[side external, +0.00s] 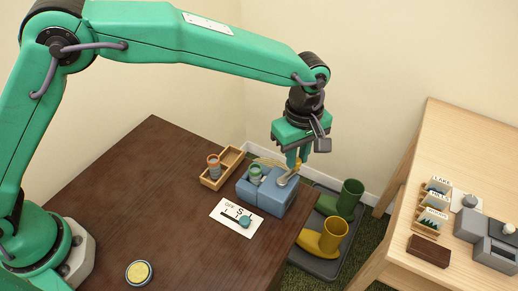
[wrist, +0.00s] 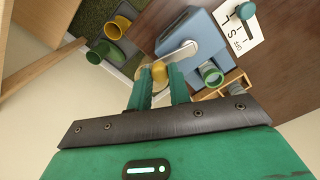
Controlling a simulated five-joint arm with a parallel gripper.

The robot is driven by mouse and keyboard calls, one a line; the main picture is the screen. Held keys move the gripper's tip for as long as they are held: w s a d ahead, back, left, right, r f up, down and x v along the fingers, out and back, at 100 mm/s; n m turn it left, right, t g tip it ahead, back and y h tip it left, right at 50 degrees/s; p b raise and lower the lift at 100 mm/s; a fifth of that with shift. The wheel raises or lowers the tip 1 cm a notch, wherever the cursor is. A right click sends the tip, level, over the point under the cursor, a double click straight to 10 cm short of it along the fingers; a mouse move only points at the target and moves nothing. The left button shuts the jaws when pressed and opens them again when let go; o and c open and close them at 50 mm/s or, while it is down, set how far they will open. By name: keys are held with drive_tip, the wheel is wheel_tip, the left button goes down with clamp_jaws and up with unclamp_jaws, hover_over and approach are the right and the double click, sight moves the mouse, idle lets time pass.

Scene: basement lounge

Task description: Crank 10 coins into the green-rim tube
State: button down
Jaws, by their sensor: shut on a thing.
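A blue box-shaped dispenser (side external: 270,196) stands near the dark table's far right edge. A grey metal crank arm (side external: 287,180) lies on its top and ends in a yellow knob (wrist: 159,71). My gripper (side external: 297,164) is shut on that knob; in the wrist view its two green fingers (wrist: 161,84) stand on either side of it. A green-rim tube (side external: 255,173) stands at the left side of the dispenser, and its open rim also shows in the wrist view (wrist: 211,75). The coins inside the tube cannot be made out.
A wooden tray (side external: 210,183) with an orange-rim tube (side external: 214,164) is left of the dispenser. A white card (side external: 236,216) with a teal knob (side external: 245,221) lies in front. A yellow-topped disc (side external: 139,273) sits nearer. Boots (side external: 333,237) stand on a floor tray beyond the table edge.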

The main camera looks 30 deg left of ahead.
drive_tip(key=s+m, duration=0.2)
drive_tip(key=m, duration=0.7)
drive_tip(key=s+m, duration=0.3)
drive_tip(key=m, duration=0.6)
drive_tip(key=s+d+m, duration=0.1)
drive_tip(key=s+m, duration=0.2)
drive_tip(key=m, duration=0.6)
drive_tip(key=shift+s, duration=0.1)
drive_tip(key=shift+s+a+m, duration=0.1)
drive_tip(key=shift+a+m, duration=0.25)
drive_tip(key=shift+m, duration=0.6)
drive_tip(key=shift+s+a+m, duration=0.1)
drive_tip(key=shift+a+m, duration=0.25)
drive_tip(key=shift+m, duration=0.6)
drive_tip(key=c, duration=1.3)
unclamp_jaws()
